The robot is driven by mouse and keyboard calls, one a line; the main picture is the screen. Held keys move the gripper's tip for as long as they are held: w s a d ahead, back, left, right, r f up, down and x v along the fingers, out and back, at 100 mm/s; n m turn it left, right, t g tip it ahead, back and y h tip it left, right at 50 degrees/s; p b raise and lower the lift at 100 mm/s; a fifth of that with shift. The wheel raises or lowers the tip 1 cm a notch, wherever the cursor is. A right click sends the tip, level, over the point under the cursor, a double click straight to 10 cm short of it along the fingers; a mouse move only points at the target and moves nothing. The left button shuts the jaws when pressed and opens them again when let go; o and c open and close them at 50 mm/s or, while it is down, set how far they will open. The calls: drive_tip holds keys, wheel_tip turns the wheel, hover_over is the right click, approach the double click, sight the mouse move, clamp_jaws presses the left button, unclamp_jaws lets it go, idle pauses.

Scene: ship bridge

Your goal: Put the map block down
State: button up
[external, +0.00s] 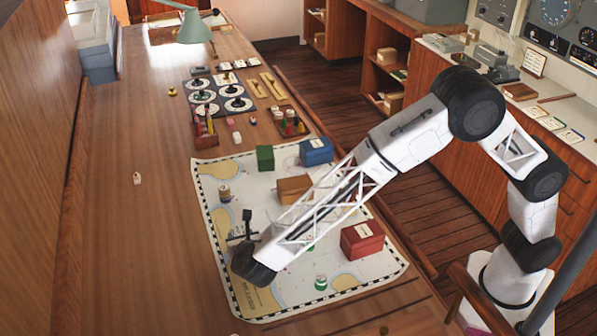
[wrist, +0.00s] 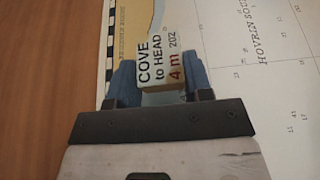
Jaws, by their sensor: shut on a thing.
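The map block (wrist: 160,62) is a small cream block lettered "COVE to HEAD 4 m 202", with a tan front edge. In the wrist view it sits between the two blue fingertips of my gripper (wrist: 162,82), which is shut on it. In the external view my gripper (external: 244,232) is over the left part of the chart (external: 221,167), near its checkered border. I cannot make out the block there. I cannot tell whether the block touches the chart or hangs just above it.
On the chart stand a green box (external: 265,158), a blue box (external: 316,151), a brown box (external: 294,189), a red box (external: 362,240) and a green-and-white can (external: 320,283). A tan-topped can (external: 224,193) stands near my gripper. The bare wooden table (external: 130,250) left of the chart is mostly clear.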

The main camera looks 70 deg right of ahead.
drive_tip(key=shift+f, duration=0.15)
drive_tip(key=o, duration=0.9)
drive_tip(key=v, duration=1.2)
drive_tip(key=shift+d, duration=0.1)
idle(0.4)
